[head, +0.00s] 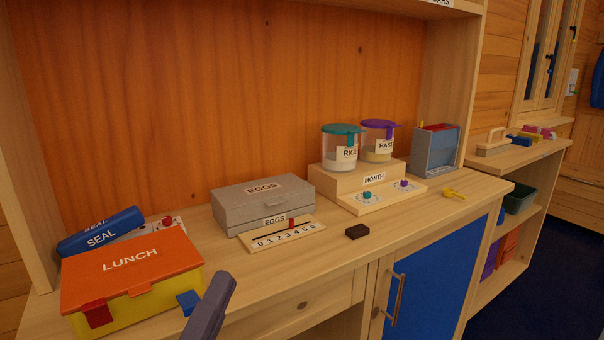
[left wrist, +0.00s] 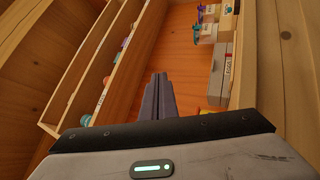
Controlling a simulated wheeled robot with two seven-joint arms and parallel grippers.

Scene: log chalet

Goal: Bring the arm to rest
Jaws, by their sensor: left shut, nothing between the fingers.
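My left gripper (head: 209,307) shows at the bottom of the head view as dark grey fingers, in front of the desk edge and just right of the lunch box. In the left wrist view its two fingers (left wrist: 158,80) lie together with nothing between them. The orange-lidded yellow lunch box (head: 132,270) is closed, with a blue latch (head: 189,302) sticking out close to the fingers. I cannot tell from the head view how far the fingers are from it. My right gripper is not in view.
The wooden desk (head: 330,262) holds a grey egg carton (head: 262,202), a number slider (head: 283,234), a dark block (head: 357,231), a month stand (head: 340,179) with two jars, and a grey-blue box (head: 434,150). A blue seal case (head: 101,231) lies behind the lunch box.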

